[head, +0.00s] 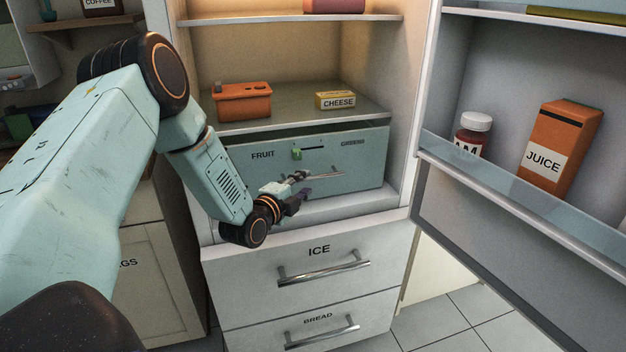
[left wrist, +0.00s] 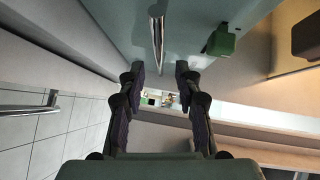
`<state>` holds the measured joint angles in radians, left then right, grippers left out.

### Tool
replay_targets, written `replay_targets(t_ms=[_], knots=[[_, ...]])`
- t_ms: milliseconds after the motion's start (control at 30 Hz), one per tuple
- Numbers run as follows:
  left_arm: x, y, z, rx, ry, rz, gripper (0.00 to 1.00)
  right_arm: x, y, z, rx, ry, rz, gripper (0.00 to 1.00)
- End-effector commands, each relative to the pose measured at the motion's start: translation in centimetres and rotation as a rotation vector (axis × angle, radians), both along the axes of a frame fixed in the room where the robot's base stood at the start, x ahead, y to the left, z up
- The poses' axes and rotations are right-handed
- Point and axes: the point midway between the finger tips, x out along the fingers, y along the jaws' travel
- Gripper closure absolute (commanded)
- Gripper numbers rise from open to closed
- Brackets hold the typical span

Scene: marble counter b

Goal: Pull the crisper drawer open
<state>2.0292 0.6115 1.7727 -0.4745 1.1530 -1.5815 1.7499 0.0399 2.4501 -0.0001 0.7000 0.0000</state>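The crisper drawer (head: 365,150) is the pale blue-green bin low in the open fridge, marked FRUIT and GREENS. Its front looks flush under the shelf, with a dark gap above it. A metal bar handle (head: 328,175) runs across the front, its left part hidden behind my left gripper (head: 305,184). A green slider (head: 296,153) sits above the handle. In the left wrist view, my left gripper (left wrist: 160,70) is open, its two dark fingers apart. The handle (left wrist: 157,40) shows in line with the gap between the fingertips; I cannot tell whether they touch. My right gripper is not in view.
The open fridge door (head: 500,195) at the right holds a juice carton (head: 565,145) and a white-capped bottle (head: 473,133). An orange box (head: 243,103) and cheese (head: 336,100) stand on the shelf above. The ICE drawer (head: 310,270) is below.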

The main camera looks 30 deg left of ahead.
Motion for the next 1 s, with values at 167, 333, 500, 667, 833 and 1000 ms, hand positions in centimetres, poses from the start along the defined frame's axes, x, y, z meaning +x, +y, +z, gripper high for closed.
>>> replay_targets(t_ms=[167, 333, 500, 667, 833, 1000], knots=[[2.9, 0.1, -0.7, 0.002, -0.001, -0.002, 0.66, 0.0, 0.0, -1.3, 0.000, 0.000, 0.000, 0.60], [4.8, 0.3, -0.9, 0.001, -0.001, -0.002, 0.66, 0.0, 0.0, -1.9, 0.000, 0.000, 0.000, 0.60], [5.6, 0.4, -0.9, -0.003, 0.000, 0.000, 0.66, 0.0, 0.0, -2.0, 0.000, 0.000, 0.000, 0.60], [5.7, 0.3, -0.9, -0.004, 0.001, 0.000, 0.66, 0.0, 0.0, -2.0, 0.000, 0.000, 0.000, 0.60], [5.6, 0.3, -0.9, -0.003, 0.001, 0.000, 0.72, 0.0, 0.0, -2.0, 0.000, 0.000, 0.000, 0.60], [5.6, 0.3, -0.9, -0.003, 0.001, 0.000, 0.87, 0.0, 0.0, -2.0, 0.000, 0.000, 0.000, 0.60]])
